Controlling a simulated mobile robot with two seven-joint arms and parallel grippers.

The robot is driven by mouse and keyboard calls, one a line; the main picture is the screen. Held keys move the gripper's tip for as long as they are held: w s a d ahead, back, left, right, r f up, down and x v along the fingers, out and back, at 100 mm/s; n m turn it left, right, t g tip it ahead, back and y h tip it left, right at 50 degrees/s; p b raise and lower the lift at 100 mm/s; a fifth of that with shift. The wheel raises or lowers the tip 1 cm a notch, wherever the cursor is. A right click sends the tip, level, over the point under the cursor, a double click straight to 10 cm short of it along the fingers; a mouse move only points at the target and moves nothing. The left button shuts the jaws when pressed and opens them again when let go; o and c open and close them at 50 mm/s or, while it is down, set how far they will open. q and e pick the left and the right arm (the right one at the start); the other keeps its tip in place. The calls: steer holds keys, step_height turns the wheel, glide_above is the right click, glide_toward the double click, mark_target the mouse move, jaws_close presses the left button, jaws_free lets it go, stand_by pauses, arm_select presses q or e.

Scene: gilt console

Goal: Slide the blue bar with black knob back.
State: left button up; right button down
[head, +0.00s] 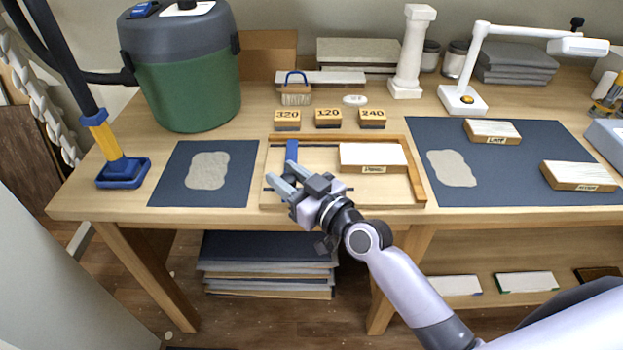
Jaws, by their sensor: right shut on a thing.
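The blue bar (291,151) stands out in the left part of a shallow wooden frame (419,180) on the bench. Its near part is hidden behind my right gripper (280,184), and I cannot make out its black knob. The right gripper reaches in from the lower right over the frame's front left part. Its fingers are closed at the near end of the bar, on what appears to be the knob. My left gripper is not in view.
A white-topped block (372,157) lies in the frame, right of the bar. Blocks marked 320 (287,120), 120 (328,117) and 240 (372,118) stand behind it. Dark mats flank the frame, the left mat (170,180) carrying a grey patch. A green vacuum (187,90) stands back left.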

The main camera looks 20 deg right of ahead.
steer(key=shift+w+a, duration=0.25)
steer(key=shift+a, duration=0.7)
steer(key=shift+w+a, duration=0.2)
steer(key=shift+a, duration=0.7)
steer(key=c, duration=1.1)
jaws_free()
steer(key=shift+r, duration=0.1)
steer(key=o, duration=0.3)
steer(key=shift+w+a, duration=0.1)
steer(key=shift+a, duration=0.05)
steer(key=shift+s+d, duration=0.4)
steer(key=shift+s, duration=0.1)
steer(key=shift+v, duration=3)
steer(key=shift+s, duration=0.1)
